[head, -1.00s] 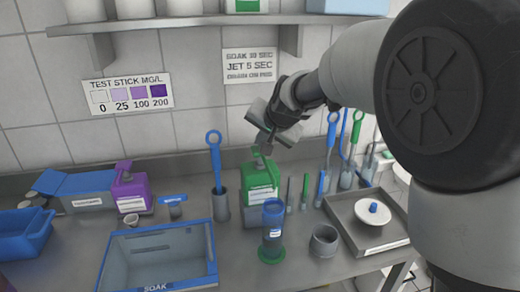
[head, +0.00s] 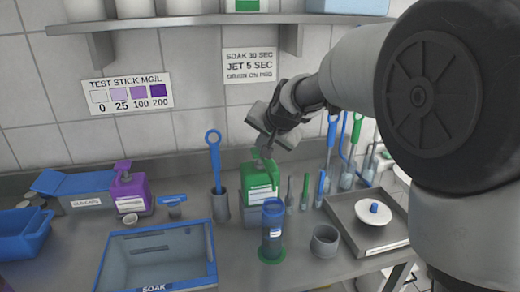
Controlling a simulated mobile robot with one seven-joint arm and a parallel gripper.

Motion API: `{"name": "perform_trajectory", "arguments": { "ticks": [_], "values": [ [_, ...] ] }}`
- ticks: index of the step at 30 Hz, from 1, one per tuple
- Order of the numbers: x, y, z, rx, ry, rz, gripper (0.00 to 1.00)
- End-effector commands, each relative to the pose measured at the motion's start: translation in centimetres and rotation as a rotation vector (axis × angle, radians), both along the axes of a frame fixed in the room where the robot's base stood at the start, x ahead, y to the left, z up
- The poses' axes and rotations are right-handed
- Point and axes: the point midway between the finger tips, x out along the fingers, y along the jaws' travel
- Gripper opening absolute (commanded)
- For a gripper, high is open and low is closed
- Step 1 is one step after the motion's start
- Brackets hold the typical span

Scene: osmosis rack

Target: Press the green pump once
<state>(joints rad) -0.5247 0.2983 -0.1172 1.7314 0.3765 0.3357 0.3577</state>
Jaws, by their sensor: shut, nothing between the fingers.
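The green pump bottle (head: 256,190), a green jug with a white label, stands on the counter against the tiled wall. My gripper (head: 267,156) is shut, pointing down, with its fingertips at the top of this bottle. The fingers partly hide the pump head, which looks low against the bottle. They appear to touch it, but I cannot tell for certain from this angle.
A blue-capped cylinder with a green base (head: 272,235) stands just in front. A blue-handled tool in a grey holder (head: 219,200) is to the left, near a purple pump bottle (head: 130,190). A soak basin (head: 190,256) lies front left. Brushes and a metal tray (head: 350,240) are to the right.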

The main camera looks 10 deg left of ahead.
Motion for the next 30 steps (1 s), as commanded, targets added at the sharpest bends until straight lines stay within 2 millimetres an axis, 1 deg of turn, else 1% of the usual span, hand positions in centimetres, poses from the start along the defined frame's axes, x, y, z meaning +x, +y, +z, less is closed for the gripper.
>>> {"name": "perform_trajectory", "arguments": {
  "ticks": [1, 18, 26, 30],
  "values": [
    [-0.08, 0.01, -0.36, -0.002, 0.004, 0.001, 0.00],
    [-0.16, 0.03, -1.22, -0.003, 0.008, 0.002, 0.00],
    [-0.19, 0.03, -1.17, -0.003, 0.009, 0.002, 0.00],
    [-0.20, 0.04, -0.76, -0.004, 0.009, 0.003, 0.00]
  ]
}}
